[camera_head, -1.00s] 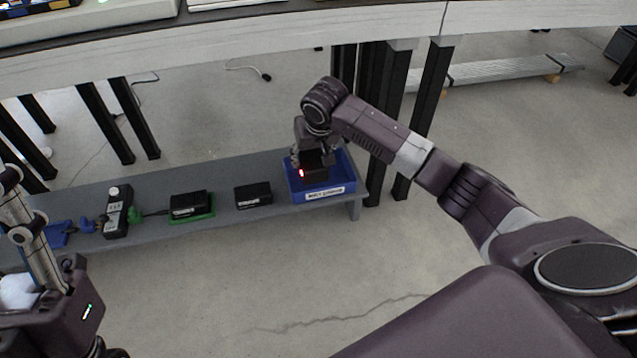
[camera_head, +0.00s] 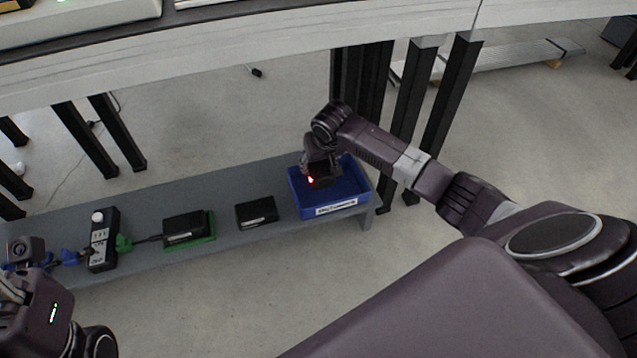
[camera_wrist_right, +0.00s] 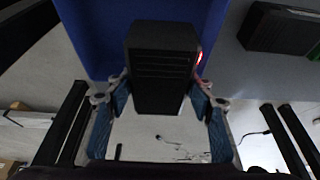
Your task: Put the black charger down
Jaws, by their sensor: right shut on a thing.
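The black charger (camera_wrist_right: 162,60) is a dark block with a small red light, held between both fingers of my right gripper (camera_wrist_right: 160,88) in the right wrist view. In the head view my right gripper (camera_head: 318,168) is over the blue bin (camera_head: 340,207), which has a white label on its front. The charger (camera_head: 324,181) shows there at the bin's left and back part. I cannot tell whether it touches the bin's floor.
The bin stands near the right end of a low grey shelf (camera_head: 265,176). Left of it are a black box (camera_head: 256,212), another black box (camera_head: 184,228) on a green tray, and a black device with buttons (camera_head: 103,240). Black table legs (camera_head: 411,115) stand behind the bin.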

